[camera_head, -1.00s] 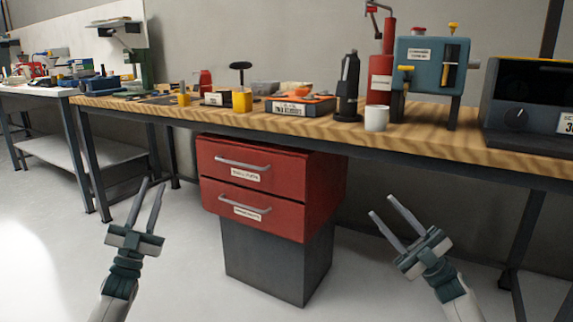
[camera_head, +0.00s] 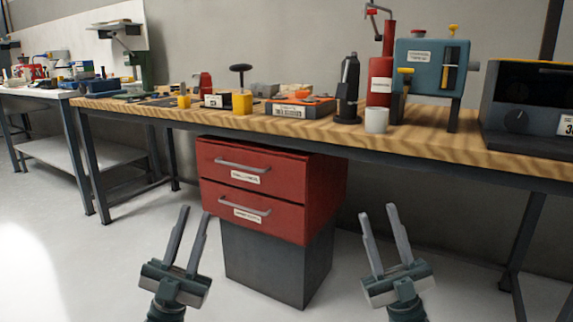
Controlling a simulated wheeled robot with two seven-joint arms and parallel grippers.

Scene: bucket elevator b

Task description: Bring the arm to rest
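My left gripper (camera_head: 194,214) is open and empty, in front of the lower left of the red drawer unit, with its two fingers pointing up and apart. My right gripper (camera_head: 377,211) is open and empty, to the right of the drawer unit, with its fingers also pointing up and apart. Both are seen below the tabletop's front edge and hold nothing. Only the grippers and their wrists show; the rest of both arms is out of the picture.
A red drawer unit (camera_head: 285,190) with both drawers shut stands below. A white-topped bench (camera_head: 35,91) is at left.

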